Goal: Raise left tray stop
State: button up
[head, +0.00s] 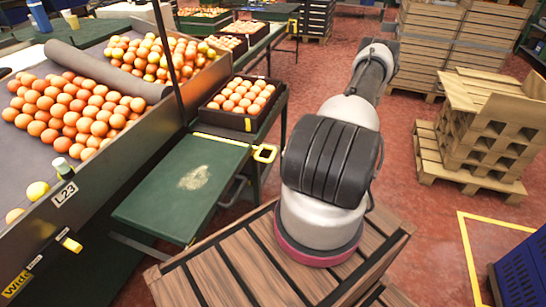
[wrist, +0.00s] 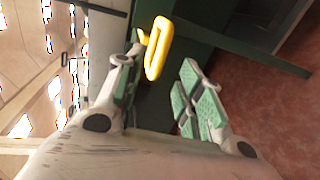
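A yellow loop-shaped stop handle (head: 265,153) sticks out at the right end of the green tray table (head: 160,205), beside the crate of oranges. In the wrist view the yellow loop (wrist: 157,48) lies just beyond my gripper (wrist: 160,76), nearer the left finger. My gripper is open, with its green-padded fingers apart and nothing between them. I cannot tell whether the left fingertip touches the loop. In the head view my gripper is hidden behind my arm.
A dark crate of oranges (head: 211,107) stands behind the green table. A sloped bin of oranges (head: 20,92) is at left, with a small yellow piece (head: 72,245) on its side. Wooden pallets (head: 490,145) stand at right on the red floor. A wooden slatted top (head: 215,275) is in front.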

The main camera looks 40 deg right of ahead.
aim_at(273, 154)
jog(key=x, duration=0.7)
jog(key=shift+w+a, duration=0.2)
grip_shut()
